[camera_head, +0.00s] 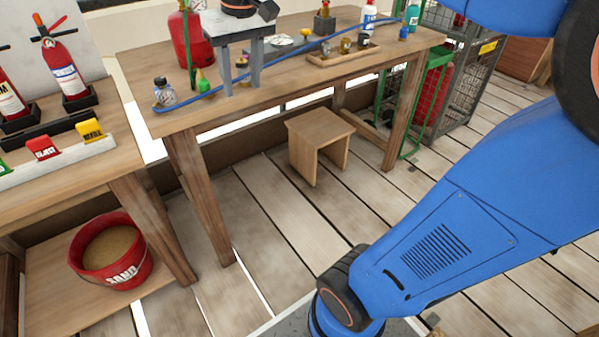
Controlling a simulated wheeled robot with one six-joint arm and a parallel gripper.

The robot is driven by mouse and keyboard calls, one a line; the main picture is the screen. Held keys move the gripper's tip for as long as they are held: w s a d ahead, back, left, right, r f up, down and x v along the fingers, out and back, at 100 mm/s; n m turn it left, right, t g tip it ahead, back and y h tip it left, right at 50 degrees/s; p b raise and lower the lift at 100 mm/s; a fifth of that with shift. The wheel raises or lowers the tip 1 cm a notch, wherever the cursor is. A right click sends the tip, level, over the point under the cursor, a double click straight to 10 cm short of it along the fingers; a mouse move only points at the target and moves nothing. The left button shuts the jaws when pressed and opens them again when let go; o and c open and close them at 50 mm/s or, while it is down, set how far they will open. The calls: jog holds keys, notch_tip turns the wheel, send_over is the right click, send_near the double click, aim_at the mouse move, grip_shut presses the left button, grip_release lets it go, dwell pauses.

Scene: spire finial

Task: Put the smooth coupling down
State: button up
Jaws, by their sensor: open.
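My gripper is out of view; only my blue arm shows at the right, running out past the top edge. A wooden tray (343,59) lies on the workbench (290,90). Several small metal fittings (345,46) sit in it, dark and brass-coloured. They are too small to tell which, if any, is the smooth coupling. No coupling is seen held by me.
A grey stand (240,65) with a dark device, a red extinguisher (191,40), a blue hose and small bottles occupy the bench's left. A stool (318,143) stands below. A red sand bucket (110,252) sits on the left bench's lower shelf. Wire cages stand at back right.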

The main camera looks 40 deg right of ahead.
jog(key=s+d+f+t, duration=0.2)
jog(key=s+f, duration=1.4)
jog(key=s, duration=0.1)
jog(key=shift+s+d+t, duration=0.3)
jog(key=shift+s+d, duration=0.05)
jog(key=shift+d, duration=0.05)
